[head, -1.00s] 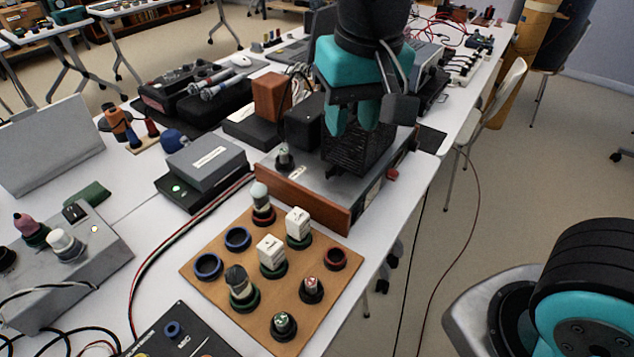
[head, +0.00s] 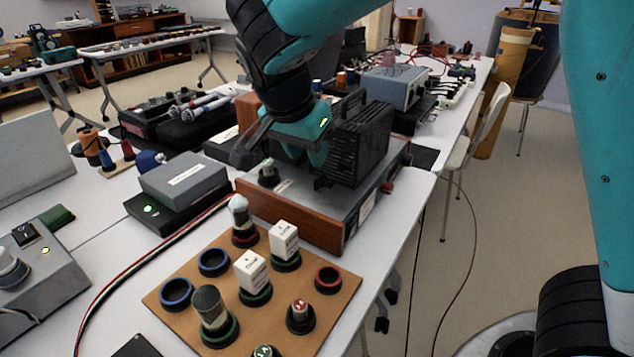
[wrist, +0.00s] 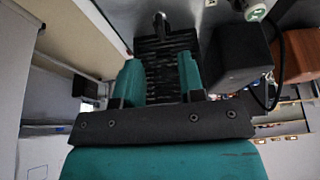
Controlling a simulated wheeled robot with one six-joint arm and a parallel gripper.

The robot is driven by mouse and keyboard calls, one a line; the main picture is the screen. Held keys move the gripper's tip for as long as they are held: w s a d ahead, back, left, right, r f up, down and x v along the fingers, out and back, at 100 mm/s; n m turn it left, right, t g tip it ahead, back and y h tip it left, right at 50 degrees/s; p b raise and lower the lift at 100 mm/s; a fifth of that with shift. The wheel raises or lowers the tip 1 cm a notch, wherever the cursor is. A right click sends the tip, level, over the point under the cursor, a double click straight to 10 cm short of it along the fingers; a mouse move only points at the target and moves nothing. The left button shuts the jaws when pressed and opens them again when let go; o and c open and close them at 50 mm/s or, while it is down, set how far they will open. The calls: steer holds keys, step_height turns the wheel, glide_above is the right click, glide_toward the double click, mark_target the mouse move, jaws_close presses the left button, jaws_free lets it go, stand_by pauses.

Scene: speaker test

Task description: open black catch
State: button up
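A black ribbed box (head: 362,142) stands on a grey-topped unit with a wooden front (head: 290,212). A small black piece, which looks like the catch (head: 322,183), sticks out low at the box's near side. In the wrist view a small projecting piece (wrist: 160,24) shows at the end of the ribbed face (wrist: 165,55); I cannot tell surely that it is the catch. My gripper (head: 308,152) is just left of the box. In the wrist view its two teal fingers (wrist: 160,76) are apart with nothing between them, facing the ribs. Contact cannot be told.
A small knob (head: 268,172) stands on the unit's top near my gripper. A wooden board (head: 180,263) with rings and several pegs lies in front. A grey box (head: 184,178) is to the left.

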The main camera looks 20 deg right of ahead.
mark_target(317, 179)
steer(key=b+x, duration=0.1)
steer(key=x, duration=0.7)
jaws_close()
